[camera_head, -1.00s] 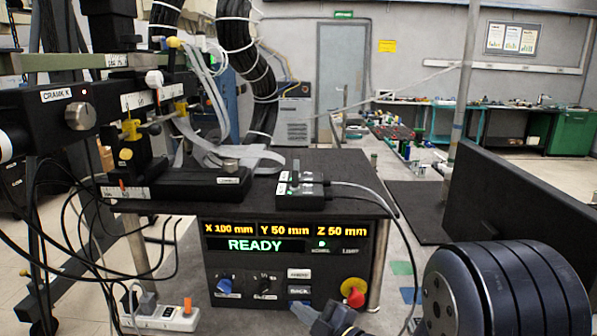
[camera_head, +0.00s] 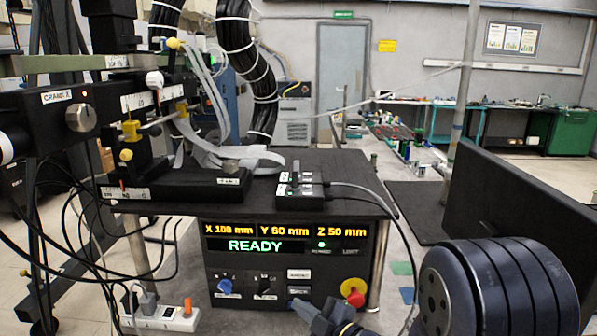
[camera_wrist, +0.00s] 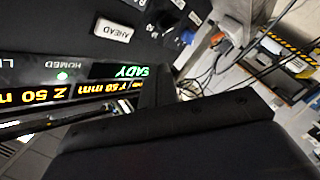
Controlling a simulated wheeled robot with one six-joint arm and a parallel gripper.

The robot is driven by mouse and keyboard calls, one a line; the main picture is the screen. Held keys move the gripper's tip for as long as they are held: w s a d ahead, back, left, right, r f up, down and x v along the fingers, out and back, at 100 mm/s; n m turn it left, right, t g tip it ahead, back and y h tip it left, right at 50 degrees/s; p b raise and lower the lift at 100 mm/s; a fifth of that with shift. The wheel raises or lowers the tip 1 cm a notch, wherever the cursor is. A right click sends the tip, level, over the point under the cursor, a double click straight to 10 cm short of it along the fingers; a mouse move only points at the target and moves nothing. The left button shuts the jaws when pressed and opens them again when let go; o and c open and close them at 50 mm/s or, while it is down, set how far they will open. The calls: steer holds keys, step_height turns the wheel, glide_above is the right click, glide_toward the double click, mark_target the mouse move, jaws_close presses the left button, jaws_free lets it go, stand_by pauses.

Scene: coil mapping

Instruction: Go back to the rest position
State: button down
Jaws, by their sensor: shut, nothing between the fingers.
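My gripper (camera_head: 314,316) is at the bottom edge of the head view, in front of the lower part of the panel, right by the lower of two white-labelled buttons (camera_head: 299,290). It is shut and empty. In the wrist view a dark finger (camera_wrist: 157,85) stands up before the panel, whose display (camera_wrist: 75,88) appears turned over. I cannot tell whether the gripper touches the panel.
A blue knob (camera_head: 225,287), a black knob (camera_head: 264,285) and a red-and-yellow knob (camera_head: 353,292) sit on the panel. A black stage with a CRANK X label (camera_head: 57,97) is at left. Loose cables hang at left. A black board (camera_head: 520,215) stands at right.

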steer(key=w, duration=0.2)
steer(key=w+p, duration=0.1)
steer(key=shift+w+r, duration=0.1)
steer(key=shift+r, duration=0.15)
stand_by(0.4)
